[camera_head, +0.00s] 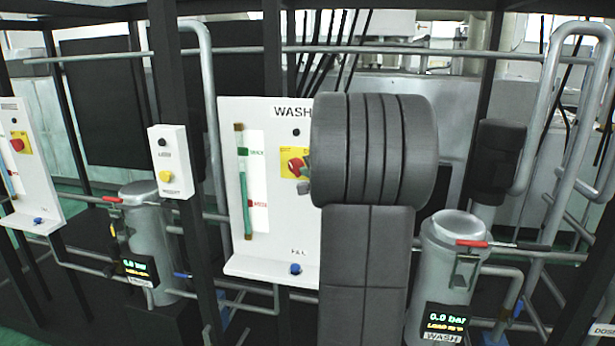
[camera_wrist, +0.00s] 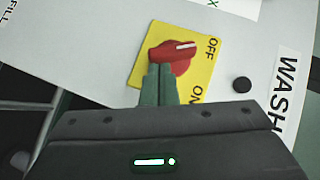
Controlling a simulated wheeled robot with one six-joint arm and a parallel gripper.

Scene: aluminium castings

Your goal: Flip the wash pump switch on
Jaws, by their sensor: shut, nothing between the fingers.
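The wash pump switch is a red rotary knob on a yellow plate, seen in the wrist view (camera_wrist: 182,50) and partly in the head view (camera_head: 294,164). Its white pointer mark lies toward the OFF label (camera_wrist: 213,47). The ON label (camera_wrist: 196,94) is lower on the plate. My gripper is shut and empty, with its green fingertips (camera_wrist: 159,70) at the tail end of the knob's handle, opposite the pointer. I cannot tell whether they touch it. In the head view my arm hides part of the plate and the fingertips.
The white WASH panel (camera_head: 268,265) carries a green level tube (camera_head: 244,195), a black button (camera_wrist: 242,85) and a blue knob (camera_head: 295,269). A grey canister (camera_head: 450,255) with a 0.0 bar display stands at the right. Pipes and dark posts surround the panel.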

